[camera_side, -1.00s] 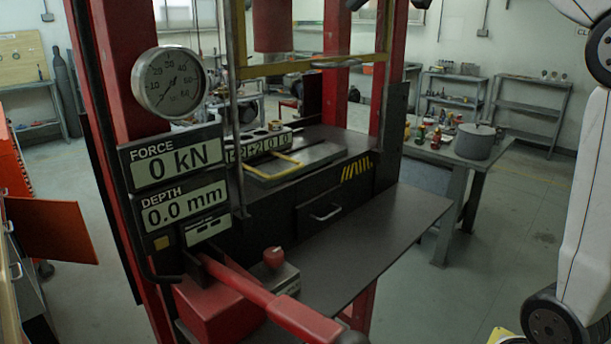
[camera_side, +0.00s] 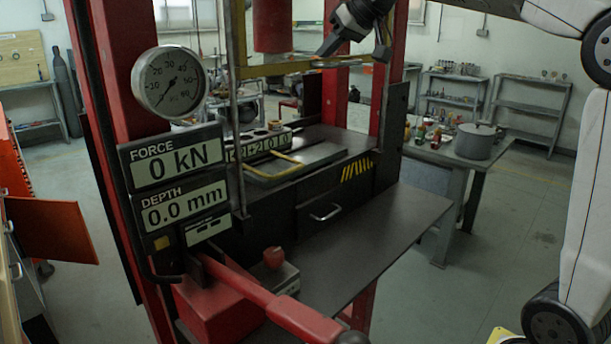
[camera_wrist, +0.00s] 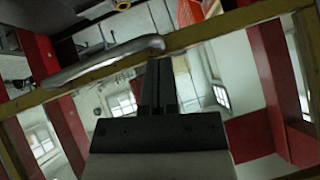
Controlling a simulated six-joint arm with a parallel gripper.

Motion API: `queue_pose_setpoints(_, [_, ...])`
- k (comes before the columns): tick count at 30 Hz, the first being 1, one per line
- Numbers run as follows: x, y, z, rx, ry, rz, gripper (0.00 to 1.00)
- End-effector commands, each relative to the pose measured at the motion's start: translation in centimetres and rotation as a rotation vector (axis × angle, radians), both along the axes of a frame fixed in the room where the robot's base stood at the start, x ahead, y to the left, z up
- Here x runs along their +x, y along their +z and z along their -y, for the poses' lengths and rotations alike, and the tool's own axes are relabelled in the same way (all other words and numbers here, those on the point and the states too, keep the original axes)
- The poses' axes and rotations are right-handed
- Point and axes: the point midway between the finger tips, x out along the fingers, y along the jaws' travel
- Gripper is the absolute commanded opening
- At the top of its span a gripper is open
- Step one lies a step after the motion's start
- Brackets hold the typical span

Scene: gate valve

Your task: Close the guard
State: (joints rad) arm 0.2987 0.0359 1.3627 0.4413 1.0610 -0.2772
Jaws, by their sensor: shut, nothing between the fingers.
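The guard is a clear panel in a yellow frame on the press. Its lower yellow bar (camera_side: 285,68) spans the press below the red ram, well above the bed, so the space under it is open. My gripper (camera_side: 322,52) is shut and empty, pointing down and left close to the lower bar. In the wrist view the shut fingers (camera_wrist: 159,62) lie close to the yellow bar (camera_wrist: 225,27) and a grey metal handle (camera_wrist: 100,63) along it. I cannot tell whether the fingertips touch either one.
The press bed (camera_side: 320,153) holds a plate with a yellow edge. Red posts (camera_side: 110,100) flank it. A gauge (camera_side: 170,83) and displays reading 0 kN and 0.0 mm are at left. A red lever (camera_side: 240,285) juts out in front. A table with a pot (camera_side: 475,142) stands right.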

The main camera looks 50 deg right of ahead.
Motion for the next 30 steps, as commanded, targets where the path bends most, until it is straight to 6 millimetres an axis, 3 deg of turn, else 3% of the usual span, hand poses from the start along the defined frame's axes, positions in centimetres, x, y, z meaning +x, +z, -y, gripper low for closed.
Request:
queue_pose_setpoints(20, [0.0, -0.7, -0.1, 0.000, 0.000, -0.001, 0.00])
queue_pose_setpoints(30, [-0.1, -4.4, -0.1, 0.001, 0.000, -0.007, 0.00])
